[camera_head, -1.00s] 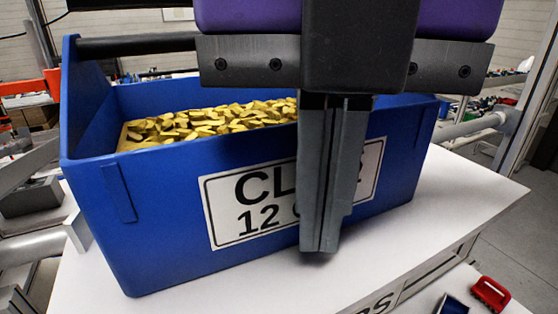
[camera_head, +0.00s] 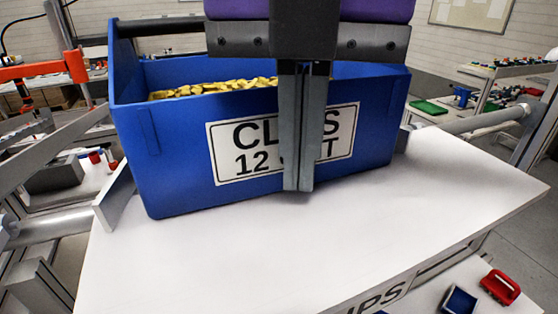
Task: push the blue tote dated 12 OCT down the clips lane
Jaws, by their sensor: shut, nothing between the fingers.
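The blue tote (camera_head: 180,182) stands upright on a white lane surface (camera_head: 300,235) in the head view, full of small yellow pieces (camera_head: 215,88). Its white front label (camera_head: 228,150) reads CLIPS and 12 OCT, partly covered by my fingers. My gripper (camera_head: 298,187) is shut and empty, fingers pointing down in front of the tote's near wall, a little right of the label's middle. Whether the fingertips touch the wall I cannot tell. A black handle bar (camera_head: 165,26) runs along the tote's top, partly hidden by my gripper.
Grey rails flank the lane, with a plate (camera_head: 114,195) left and a roller bar (camera_head: 485,121) right. The near lane surface is bare. A sign ending in "IPS" (camera_head: 385,296) is on its front edge.

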